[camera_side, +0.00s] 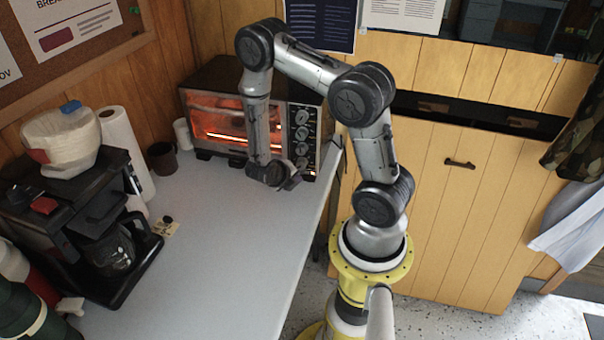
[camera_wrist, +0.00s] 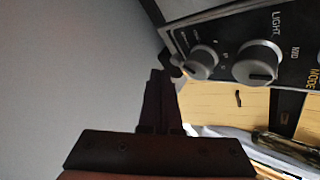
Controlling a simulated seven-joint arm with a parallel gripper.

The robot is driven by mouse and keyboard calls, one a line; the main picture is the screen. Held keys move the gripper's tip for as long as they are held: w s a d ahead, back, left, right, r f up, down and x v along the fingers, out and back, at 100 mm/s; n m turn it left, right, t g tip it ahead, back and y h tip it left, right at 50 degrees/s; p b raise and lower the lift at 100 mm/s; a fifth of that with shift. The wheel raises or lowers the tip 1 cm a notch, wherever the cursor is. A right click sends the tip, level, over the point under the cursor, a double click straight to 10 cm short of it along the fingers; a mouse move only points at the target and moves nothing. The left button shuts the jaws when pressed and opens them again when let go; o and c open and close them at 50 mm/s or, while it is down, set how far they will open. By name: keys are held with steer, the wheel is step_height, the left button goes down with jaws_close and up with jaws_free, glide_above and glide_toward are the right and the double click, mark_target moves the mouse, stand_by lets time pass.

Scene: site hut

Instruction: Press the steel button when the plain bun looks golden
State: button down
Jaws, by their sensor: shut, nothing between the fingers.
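A toaster oven (camera_side: 215,75) stands at the back of the table, its window (camera_side: 218,122) glowing orange. Something pale shows dimly inside; I cannot make out the plain bun or its colour, and my arm crosses in front of part of the oven. A column of knobs (camera_side: 301,117) runs down the oven's right panel. My gripper (camera_side: 292,182) is shut and empty, low in front of that panel. In the wrist view, my shut fingers (camera_wrist: 160,78) point towards the panel's corner, beside a small knob (camera_wrist: 200,62) and a larger knob (camera_wrist: 258,62). I cannot pick out a steel button.
A coffee maker (camera_side: 85,200) stands at the left of the grey table (camera_side: 220,240). A paper towel roll (camera_side: 125,150) and a dark cup (camera_side: 162,158) stand behind it. A small card with a black knob-like piece (camera_side: 168,220) lies near it. The table's middle is clear.

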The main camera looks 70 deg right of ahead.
steer(key=shift+d, duration=0.15)
steer(key=shift+d, duration=0.3)
steer(key=shift+d, duration=0.35)
stand_by(0.9)
stand_by(0.3)
steer(key=shift+a, duration=0.8)
steer(key=shift+a, duration=2.5)
